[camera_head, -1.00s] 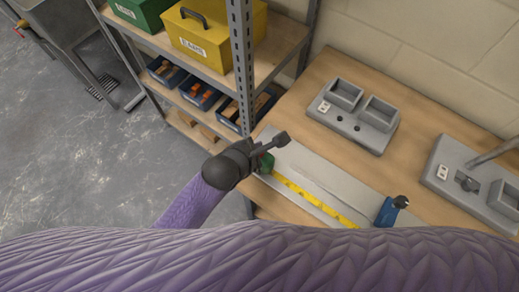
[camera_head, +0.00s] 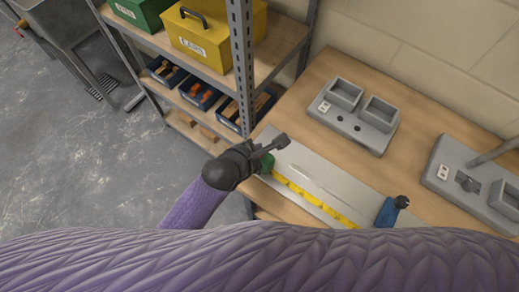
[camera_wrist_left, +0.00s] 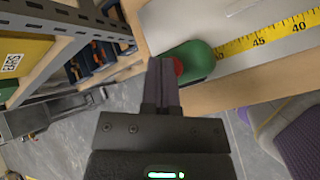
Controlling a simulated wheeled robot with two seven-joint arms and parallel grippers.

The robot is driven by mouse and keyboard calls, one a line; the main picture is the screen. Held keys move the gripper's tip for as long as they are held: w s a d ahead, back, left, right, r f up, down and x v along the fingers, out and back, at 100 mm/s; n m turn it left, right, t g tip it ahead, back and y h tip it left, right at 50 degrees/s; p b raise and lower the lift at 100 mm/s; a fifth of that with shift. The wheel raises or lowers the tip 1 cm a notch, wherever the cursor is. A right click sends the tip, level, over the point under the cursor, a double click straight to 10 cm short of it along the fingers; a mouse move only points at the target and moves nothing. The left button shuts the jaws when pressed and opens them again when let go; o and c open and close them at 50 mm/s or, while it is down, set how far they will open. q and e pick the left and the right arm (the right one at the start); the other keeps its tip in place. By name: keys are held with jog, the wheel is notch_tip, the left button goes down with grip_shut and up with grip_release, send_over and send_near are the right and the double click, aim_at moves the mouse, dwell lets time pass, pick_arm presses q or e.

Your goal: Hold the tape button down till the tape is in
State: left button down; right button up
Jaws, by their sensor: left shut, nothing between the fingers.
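The tape measure has a green case (camera_head: 267,163) at the left end of a grey plate; it also shows in the left wrist view (camera_wrist_left: 200,62). Its red button (camera_wrist_left: 178,70) is on the side facing my gripper. The yellow tape (camera_head: 312,201) is out along the plate toward a blue block (camera_head: 386,212) with a black knob. My left gripper (camera_head: 261,156) is shut and empty, its fingertips (camera_wrist_left: 163,66) against or very close to the red button. I cannot tell how far the button is pressed. My right gripper is not in view.
A grey twin-tub fixture (camera_head: 352,115) stands on the wooden bench (camera_head: 415,122) behind the plate, with another grey fixture (camera_head: 470,185) at the right. A metal shelf post (camera_head: 241,60) rises close behind my left gripper. Yellow (camera_head: 215,35) and green boxes stand on the shelf.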

pick_arm(q)
jog(key=shift+f, duration=0.4)
dwell(0.5)
dwell(0.6)
jog(key=shift+r+p, duration=0.8)
jog(key=shift+r, duration=0.1)
